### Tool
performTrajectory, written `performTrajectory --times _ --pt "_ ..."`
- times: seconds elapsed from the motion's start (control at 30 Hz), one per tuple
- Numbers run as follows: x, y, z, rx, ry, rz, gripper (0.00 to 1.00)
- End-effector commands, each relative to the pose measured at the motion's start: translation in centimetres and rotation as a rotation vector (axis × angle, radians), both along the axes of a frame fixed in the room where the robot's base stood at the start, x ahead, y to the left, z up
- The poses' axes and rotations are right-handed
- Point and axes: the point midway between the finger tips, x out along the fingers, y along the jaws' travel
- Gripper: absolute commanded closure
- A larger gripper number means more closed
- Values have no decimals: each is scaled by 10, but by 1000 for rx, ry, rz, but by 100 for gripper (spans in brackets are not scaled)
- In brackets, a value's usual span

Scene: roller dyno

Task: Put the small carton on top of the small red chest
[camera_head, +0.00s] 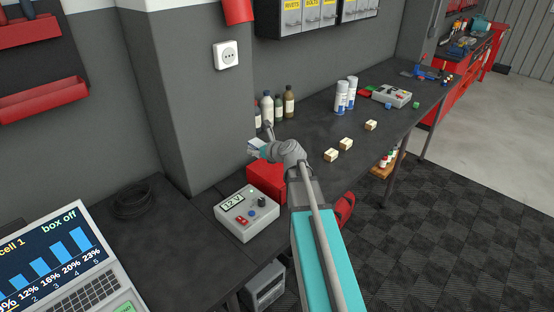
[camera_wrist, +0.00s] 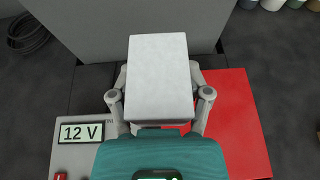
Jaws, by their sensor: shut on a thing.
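My gripper (camera_wrist: 160,100) is shut on a pale, nearly white small carton (camera_wrist: 160,75), its fingers on either side of it. In the head view a small light piece of the carton (camera_head: 255,146) shows beside my gripper (camera_head: 264,152); my wrist hides the rest. The small red chest (camera_head: 264,181) stands on the dark bench below my gripper. In the wrist view the chest's flat red top (camera_wrist: 238,120) shows to the right of the carton. The carton and gripper hide its left part. I cannot tell the carton's height above it.
A grey 12 V power unit (camera_head: 247,212) stands close to the chest, front left. Several bottles (camera_head: 278,108) stand behind. Three small tan boxes (camera_head: 345,143) and two spray cans (camera_head: 346,94) are farther right. A grey wall pillar (camera_wrist: 130,30) rises close behind the carton.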

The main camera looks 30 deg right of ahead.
Motion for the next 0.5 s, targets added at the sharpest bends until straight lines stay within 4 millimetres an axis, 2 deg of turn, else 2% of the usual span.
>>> performTrajectory --times 0.03,0.2,0.33,0.5 --pt "-12 15 15 0 -1 11 90" --pt "-27 44 30 1 -1 32 90" --pt "-33 54 34 2 -1 40 90" --pt "-34 57 34 2 -2 42 90"
